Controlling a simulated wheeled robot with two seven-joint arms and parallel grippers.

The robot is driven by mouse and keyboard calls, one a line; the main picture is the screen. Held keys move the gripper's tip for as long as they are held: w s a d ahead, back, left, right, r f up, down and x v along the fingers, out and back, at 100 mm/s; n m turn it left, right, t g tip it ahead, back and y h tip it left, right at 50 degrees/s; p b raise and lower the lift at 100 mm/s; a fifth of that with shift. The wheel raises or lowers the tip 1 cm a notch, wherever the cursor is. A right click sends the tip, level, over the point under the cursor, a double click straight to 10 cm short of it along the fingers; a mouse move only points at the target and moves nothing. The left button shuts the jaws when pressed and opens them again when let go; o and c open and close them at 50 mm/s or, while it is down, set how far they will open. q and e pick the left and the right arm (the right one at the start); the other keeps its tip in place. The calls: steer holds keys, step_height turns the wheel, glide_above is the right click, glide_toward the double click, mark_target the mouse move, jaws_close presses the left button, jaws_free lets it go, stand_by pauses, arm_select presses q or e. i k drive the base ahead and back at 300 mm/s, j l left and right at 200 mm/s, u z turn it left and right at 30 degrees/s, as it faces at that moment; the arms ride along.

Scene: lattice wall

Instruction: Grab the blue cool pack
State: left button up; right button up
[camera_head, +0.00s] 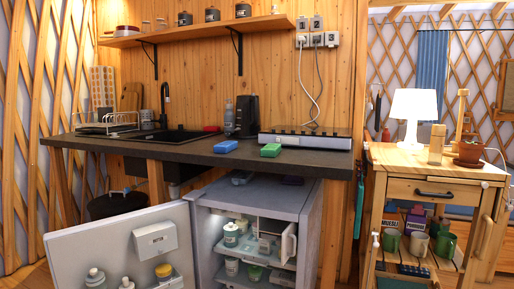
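A small flat blue block (225,146), which looks like the cool pack, lies on the dark countertop (190,152) near its front edge. A similar green block (271,150) lies to its right, apart from it. Below the counter, a small fridge (310,215) stands with its door (120,250) swung open to the left. White containers (231,235) stand on its shelves. A small inner compartment with a white flap (289,243) is at its upper right; its contents are hard to make out. Neither of my grippers is in view.
A black sink with a tap (165,105) and a dish rack (107,124) are left on the counter. A flat cooktop (305,138) is at the right. A wooden cart (425,165) with a lamp (413,112) stands right of the fridge. The open door takes up the lower left.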

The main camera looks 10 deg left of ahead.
mark_target(224, 147)
steer(key=i+j+z, duration=0.1)
steer(key=j+z, duration=1.05)
steer(key=j, duration=0.85)
steer(key=k+j+z, duration=0.15)
steer(key=j, duration=0.7)
steer(key=i, duration=0.05)
